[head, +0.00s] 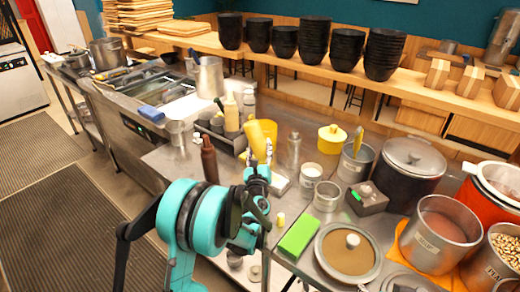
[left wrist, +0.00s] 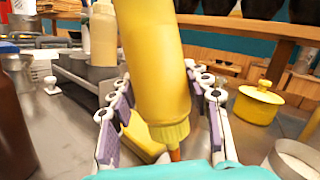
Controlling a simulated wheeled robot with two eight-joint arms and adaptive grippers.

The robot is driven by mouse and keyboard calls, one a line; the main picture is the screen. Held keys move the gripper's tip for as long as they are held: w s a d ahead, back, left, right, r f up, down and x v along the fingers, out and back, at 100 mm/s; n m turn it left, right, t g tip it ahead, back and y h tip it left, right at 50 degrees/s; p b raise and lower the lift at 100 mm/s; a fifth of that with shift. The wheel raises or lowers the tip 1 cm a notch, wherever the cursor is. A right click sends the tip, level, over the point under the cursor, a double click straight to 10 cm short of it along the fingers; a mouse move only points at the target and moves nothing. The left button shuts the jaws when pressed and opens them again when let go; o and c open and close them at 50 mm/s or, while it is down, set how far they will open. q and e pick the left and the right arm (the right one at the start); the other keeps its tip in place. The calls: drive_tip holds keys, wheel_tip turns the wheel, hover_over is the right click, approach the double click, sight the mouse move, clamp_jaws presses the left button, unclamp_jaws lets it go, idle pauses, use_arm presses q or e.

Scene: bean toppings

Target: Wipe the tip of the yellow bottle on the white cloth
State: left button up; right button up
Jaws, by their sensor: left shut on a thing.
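The yellow bottle (head: 257,138) is in my left gripper (head: 258,170), above the metal counter. In the left wrist view the yellow bottle (left wrist: 158,70) is tilted and upside down, its ribbed cap and orange tip pointing down. The fingers of my left gripper (left wrist: 160,105) stand on both sides of it. A pale flat patch that looks like the white cloth (head: 280,185) lies on the counter just right of my gripper, partly hidden by it. I cannot tell whether the tip touches it. My right gripper is not in view.
A brown bottle (head: 209,160) stands left of my gripper. Behind are a caddy with a cream bottle (head: 231,112) and a yellow lidded pot (head: 331,138). Metal cans, a green box (head: 299,236) and a lidded pan (head: 348,262) crowd the right.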

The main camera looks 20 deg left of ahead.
use_arm(q)
drive_tip(key=shift+f, duration=1)
idle(1.3)
drive_tip(key=shift+s+d, duration=0.3)
drive_tip(key=shift+d, duration=0.55)
drive_tip(key=shift+s+d, duration=0.3)
drive_tip(key=shift+d, duration=0.5)
drive_tip(key=shift+s+d, duration=0.3)
drive_tip(key=shift+d, duration=0.55)
wheel_tip(320, 180, up, 6)
drive_tip(key=p, duration=0.4)
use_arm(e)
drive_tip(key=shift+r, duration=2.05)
